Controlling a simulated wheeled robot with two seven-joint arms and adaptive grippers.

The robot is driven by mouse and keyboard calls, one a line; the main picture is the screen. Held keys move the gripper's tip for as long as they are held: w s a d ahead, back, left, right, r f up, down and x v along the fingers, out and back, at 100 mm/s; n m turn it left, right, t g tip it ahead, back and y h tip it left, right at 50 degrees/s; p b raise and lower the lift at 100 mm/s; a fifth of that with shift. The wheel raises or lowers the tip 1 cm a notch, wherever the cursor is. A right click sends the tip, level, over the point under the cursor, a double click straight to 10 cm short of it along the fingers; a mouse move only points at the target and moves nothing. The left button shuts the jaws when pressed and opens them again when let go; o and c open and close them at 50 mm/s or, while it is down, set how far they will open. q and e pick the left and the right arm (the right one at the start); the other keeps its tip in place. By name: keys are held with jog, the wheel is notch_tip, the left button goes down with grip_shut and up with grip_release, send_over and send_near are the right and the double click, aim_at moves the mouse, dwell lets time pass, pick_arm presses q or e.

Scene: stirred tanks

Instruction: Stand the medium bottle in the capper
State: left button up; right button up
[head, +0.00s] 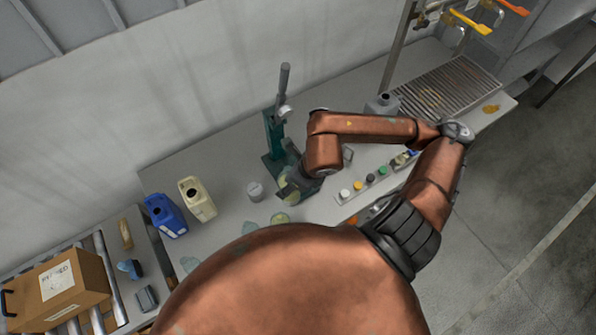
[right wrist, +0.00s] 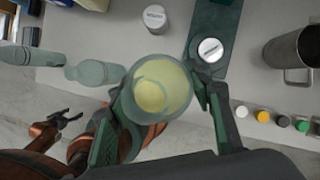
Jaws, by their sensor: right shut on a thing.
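The medium bottle, clear with yellowish contents, shows in the right wrist view (right wrist: 160,90) and partly in the head view (head: 286,190). My right gripper (right wrist: 166,105) is shut on it, one finger on each side; it also shows in the head view (head: 298,186). The capper, a green press with an upright lever, stands just behind the gripper in the head view (head: 272,135). Its green plate (right wrist: 212,20) is beyond the bottle in the right wrist view; the bottle appears apart from the round white-topped part there. My left gripper (right wrist: 57,122) is open and empty at lower left.
A row of coloured caps (head: 358,186) and a metal mug (right wrist: 294,50) lie to the right. Blue (head: 163,215) and cream (head: 198,200) jugs stand left.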

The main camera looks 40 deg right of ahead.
jog(key=shift+w+d+f+b, duration=0.25)
jog(key=shift+w+f+b, duration=0.1)
jog(key=shift+w+b, duration=0.15)
jog(key=shift+w+d+f+p, duration=0.1)
jog(key=shift+w+d+p, duration=0.15)
jog(key=shift+w, duration=0.2)
jog(key=shift+w+d+f+p, duration=0.1)
jog(key=shift+w+d+p, duration=0.15)
jog(key=shift+w, duration=0.2)
jog(key=w+d+f+p, duration=0.5)
jog(key=d+f, duration=0.3)
jog(key=f, duration=0.3)
jog(key=shift+w+d+f, duration=0.25)
jog(key=shift+w+f, duration=0.15)
jog(key=shift+w, duration=0.1)
jog(key=o, duration=1.1)
pick_arm(q)
jog(key=shift+w+r, duration=0.3)
jog(key=shift+r, duration=0.45)
jog(key=shift+w+r, duration=0.35)
jog(key=shift+r, duration=0.45)
jog(key=shift+w+r, duration=0.3)
jog(key=shift+r, duration=0.45)
pick_arm(e)
jog(key=o, duration=0.4)
jog(key=shift+c, duration=0.2)
